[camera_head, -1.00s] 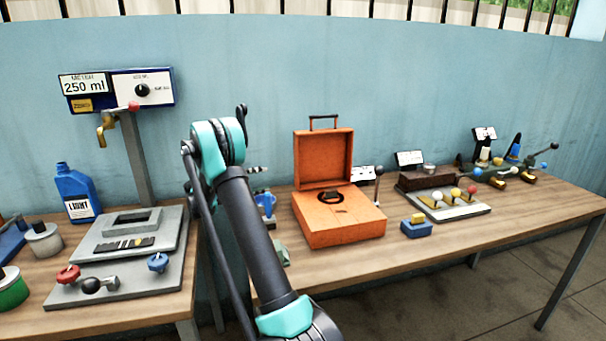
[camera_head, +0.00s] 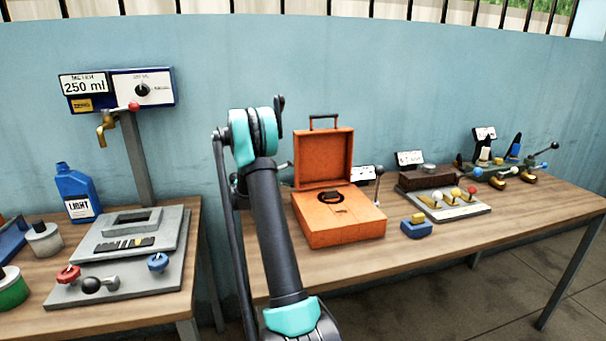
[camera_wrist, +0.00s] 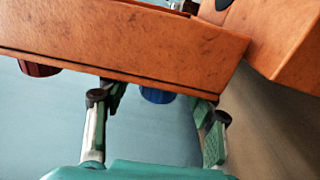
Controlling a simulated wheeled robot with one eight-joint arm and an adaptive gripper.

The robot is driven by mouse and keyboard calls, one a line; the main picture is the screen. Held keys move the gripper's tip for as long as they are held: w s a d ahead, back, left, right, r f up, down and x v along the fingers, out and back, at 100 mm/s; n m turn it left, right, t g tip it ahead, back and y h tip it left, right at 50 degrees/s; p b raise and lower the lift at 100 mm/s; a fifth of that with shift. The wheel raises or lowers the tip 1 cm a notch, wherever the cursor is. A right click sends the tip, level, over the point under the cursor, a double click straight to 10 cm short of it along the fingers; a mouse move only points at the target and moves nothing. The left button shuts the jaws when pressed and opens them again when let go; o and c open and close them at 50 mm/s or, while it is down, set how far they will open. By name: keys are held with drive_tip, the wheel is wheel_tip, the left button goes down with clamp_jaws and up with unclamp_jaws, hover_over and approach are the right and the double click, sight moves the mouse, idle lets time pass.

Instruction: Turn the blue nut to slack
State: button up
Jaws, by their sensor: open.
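In the wrist view, a blue rounded part (camera_wrist: 157,95), likely the blue nut, shows under the lower edge of an orange case (camera_wrist: 130,45). Its upper part is hidden by the case. My gripper (camera_wrist: 158,108) is open, with one finger on each side of the blue part; I cannot tell whether either finger touches it. A red part (camera_wrist: 38,68) sticks out under the same edge farther left. In the head view, the orange case (camera_head: 340,226) stands open on the right table, and my gripper is hidden behind my arm.
The left table holds a grey plate with a red knob (camera_head: 68,274) and a blue knob (camera_head: 157,262), and a blue LIGHT bottle (camera_head: 76,192). A metering tap (camera_head: 106,125) stands behind. Right of the case are a small blue block (camera_head: 416,229) and several levers.

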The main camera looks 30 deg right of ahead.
drive_tip(key=shift+d, duration=0.2)
drive_tip(key=c, duration=1.2)
drive_tip(key=shift+y, duration=0.3)
drive_tip(key=y, duration=0.3)
drive_tip(key=shift+s+t, duration=0.1)
drive_tip(key=shift+t, duration=0.2)
drive_tip(key=shift+t+y, duration=0.4)
drive_tip(key=shift+y, duration=1.4)
drive_tip(key=o, duration=1.2)
